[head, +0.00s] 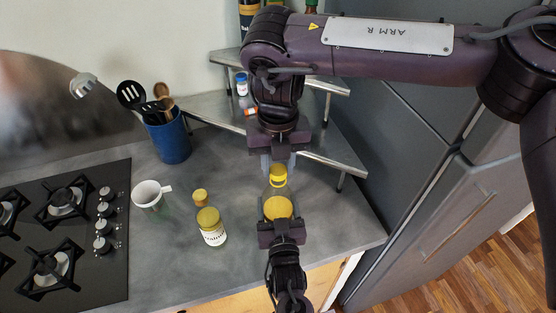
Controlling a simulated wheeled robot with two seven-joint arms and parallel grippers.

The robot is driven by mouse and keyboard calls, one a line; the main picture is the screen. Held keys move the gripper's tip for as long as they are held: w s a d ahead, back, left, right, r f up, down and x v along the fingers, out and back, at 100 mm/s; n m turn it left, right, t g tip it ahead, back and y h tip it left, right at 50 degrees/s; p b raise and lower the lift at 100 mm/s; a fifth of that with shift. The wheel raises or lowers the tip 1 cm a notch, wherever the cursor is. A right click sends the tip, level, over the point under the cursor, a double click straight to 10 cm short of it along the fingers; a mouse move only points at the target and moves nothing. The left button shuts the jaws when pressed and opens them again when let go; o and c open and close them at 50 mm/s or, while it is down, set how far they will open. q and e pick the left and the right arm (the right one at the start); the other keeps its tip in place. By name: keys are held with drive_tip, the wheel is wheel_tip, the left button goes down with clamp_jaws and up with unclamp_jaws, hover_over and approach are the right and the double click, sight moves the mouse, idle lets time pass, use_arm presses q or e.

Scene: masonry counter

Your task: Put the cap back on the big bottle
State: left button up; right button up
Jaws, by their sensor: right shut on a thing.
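My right gripper (278,164) comes down from the top and is shut on a yellow cap (278,180). The cap is held just beyond a wide yellow bottle (278,208), likely the big bottle, and apart from it in the picture. My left gripper (278,217) reaches in from the bottom edge, with its fingers on both sides of this bottle, and looks shut on it. The bottle is seen from above, and its lower part is hidden by the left gripper.
A smaller yellow bottle with a white label (212,228) stands to the left, near a small yellow-capped item (201,197). A white mug (149,196), a blue utensil holder (169,140) and a stove (75,240) are farther left. A tiered metal shelf (330,158) stands behind.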

drive_tip(key=shift+f, duration=0.5)
idle(0.3)
